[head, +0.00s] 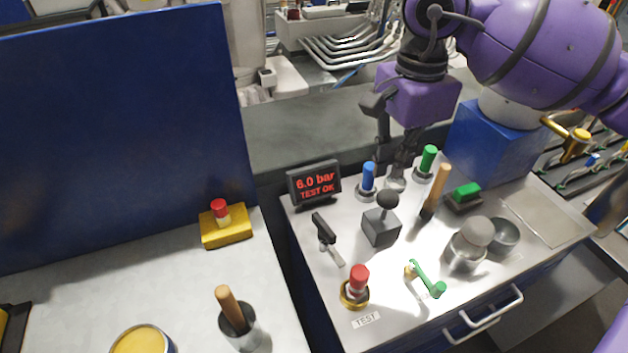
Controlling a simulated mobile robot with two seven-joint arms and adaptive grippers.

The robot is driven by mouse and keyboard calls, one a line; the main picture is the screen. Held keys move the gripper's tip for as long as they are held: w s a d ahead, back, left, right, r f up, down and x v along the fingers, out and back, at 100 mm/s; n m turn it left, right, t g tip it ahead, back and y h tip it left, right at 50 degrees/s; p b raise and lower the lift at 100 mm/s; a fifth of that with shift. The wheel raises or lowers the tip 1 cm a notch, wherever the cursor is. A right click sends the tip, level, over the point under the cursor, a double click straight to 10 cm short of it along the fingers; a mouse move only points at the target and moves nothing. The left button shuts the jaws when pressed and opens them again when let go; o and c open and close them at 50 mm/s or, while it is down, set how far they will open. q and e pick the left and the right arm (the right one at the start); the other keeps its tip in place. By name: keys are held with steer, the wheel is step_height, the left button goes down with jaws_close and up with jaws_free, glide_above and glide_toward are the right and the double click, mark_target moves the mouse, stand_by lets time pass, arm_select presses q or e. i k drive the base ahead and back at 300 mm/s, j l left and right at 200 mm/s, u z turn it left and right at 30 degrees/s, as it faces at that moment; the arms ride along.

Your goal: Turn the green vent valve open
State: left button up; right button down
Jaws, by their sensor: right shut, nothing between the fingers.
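The green vent valve (428,278) is at the front of the right-hand bench top, a green lever on a small brass fitting, lying slanted towards the lower right. My right gripper (397,172) points down at the back of this bench, between a blue-capped post (368,176) and a green-capped post (428,160). It is shut and empty, well behind the valve and apart from it. Whether its tips touch the small metal piece below them, I cannot tell. My left gripper is not in view.
A display (314,183) reads "6.0 bar TEST OK". A joystick (382,222), a wooden-handled tool (436,190), a domed metal cylinder (468,245) and a red-capped knob (356,287) stand around the valve. A drawer handle (484,315) sticks out in front. A dark gap separates the benches.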

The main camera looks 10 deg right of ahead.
mark_target(436, 292)
steer(key=k, duration=1)
